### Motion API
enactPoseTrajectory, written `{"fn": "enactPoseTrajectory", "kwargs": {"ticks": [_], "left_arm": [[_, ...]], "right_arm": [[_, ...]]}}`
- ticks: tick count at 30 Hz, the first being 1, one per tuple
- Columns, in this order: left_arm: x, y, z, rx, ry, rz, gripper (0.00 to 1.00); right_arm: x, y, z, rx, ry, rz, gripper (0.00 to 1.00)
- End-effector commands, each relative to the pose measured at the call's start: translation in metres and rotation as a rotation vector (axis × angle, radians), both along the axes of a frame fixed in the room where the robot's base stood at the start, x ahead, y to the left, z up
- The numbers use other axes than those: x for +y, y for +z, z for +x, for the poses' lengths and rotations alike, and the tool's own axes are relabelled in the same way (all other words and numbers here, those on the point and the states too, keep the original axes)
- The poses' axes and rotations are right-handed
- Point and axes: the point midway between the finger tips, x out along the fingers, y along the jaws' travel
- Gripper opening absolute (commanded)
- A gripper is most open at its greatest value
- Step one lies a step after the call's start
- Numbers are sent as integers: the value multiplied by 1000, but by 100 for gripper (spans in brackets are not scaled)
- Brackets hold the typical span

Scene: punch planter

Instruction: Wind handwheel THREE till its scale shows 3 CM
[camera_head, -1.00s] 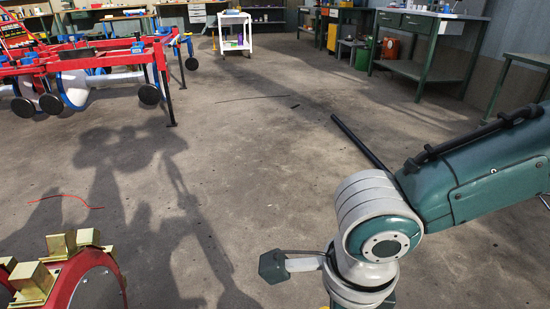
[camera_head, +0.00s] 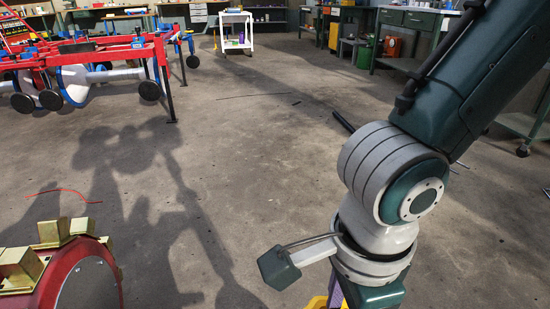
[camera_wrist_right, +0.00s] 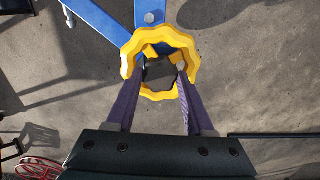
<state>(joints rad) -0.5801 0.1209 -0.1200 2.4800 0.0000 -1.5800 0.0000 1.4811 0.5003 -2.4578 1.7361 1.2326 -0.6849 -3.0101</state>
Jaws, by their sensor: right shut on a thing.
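In the right wrist view a yellow handwheel (camera_wrist_right: 127,52) with a scalloped rim sits at the end of a blue bar (camera_wrist_right: 108,22). My right gripper (camera_wrist_right: 164,70) reaches into the wheel, and its two fingertips are shut on the handwheel's inner part. The fingertips partly hide what they grip. In the head view a small yellow piece (camera_head: 317,302) shows at the bottom edge below my right arm. No number or scale reading is legible in either view. My left gripper is not in view.
A red wheel with brass blocks (camera_head: 72,271) stands at the lower left. A red and blue frame machine (camera_head: 110,55) stands at the upper left. A white cart (camera_head: 236,32) and green workbenches (camera_head: 415,20) stand at the back.

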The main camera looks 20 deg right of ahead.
Motion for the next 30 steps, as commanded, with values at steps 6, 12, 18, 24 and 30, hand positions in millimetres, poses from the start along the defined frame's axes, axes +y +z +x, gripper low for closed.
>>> {"fn": "enactPoseTrajectory", "kwargs": {"ticks": [6,12,18,24,30], "left_arm": [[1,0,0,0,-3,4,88],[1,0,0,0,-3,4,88],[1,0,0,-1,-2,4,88],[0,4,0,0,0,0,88],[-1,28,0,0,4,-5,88]], "right_arm": [[2,1,1,-2,3,6,0],[2,1,0,-1,2,5,72],[1,0,0,-1,1,3,83],[1,6,0,-1,0,2,83],[1,43,1,-2,1,4,83]]}}
